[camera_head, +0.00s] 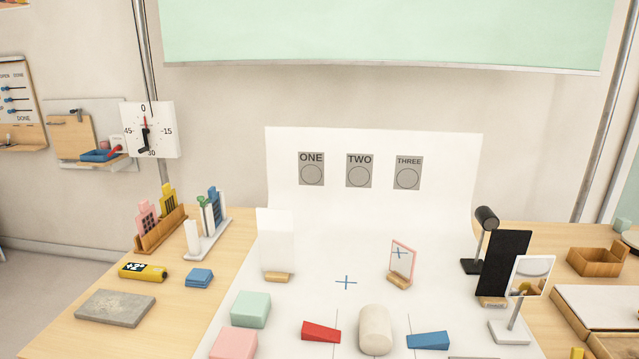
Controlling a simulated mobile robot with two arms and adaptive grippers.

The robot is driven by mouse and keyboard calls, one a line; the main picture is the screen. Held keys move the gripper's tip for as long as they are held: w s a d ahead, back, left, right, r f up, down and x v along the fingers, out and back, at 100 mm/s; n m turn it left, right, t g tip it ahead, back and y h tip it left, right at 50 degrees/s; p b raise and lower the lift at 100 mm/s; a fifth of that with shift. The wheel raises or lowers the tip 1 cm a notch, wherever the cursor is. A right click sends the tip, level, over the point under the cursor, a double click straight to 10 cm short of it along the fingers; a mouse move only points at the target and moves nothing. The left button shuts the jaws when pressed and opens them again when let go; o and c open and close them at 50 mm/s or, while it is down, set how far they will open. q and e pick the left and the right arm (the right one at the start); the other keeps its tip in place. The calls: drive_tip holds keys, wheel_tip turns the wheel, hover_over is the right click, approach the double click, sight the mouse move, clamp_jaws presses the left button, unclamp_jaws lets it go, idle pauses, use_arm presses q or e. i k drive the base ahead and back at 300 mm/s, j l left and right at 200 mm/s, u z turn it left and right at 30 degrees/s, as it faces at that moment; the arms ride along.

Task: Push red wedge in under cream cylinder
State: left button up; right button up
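A red wedge (321,331) lies on the white sheet (300,297) near the front of the table. It is to the left of a cream cylinder (375,330), with a gap between them. The cylinder lies on its side with its rounded end toward the front. The red wedge appears taller at its left end and thinner toward the cylinder. A blue wedge (428,341) lies to the right of the cylinder, apart from it. Neither of my grippers is in view.
A mint block (250,309) and a pink block (234,344) sit left of the red wedge. A white card (276,240), a small framed pane (401,264), a black panel (503,263) and a mirror (530,277) stand behind. The sheet around the blue cross (346,282) is clear.

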sight(310, 333)
drive_tip(key=j+z, duration=0.4)
drive_tip(key=k+j+z, duration=0.1)
drive_tip(key=j+z, duration=0.35)
drive_tip(key=k+j+z, duration=0.1)
drive_tip(key=j+z, duration=0.3)
drive_tip(key=l, duration=0.1)
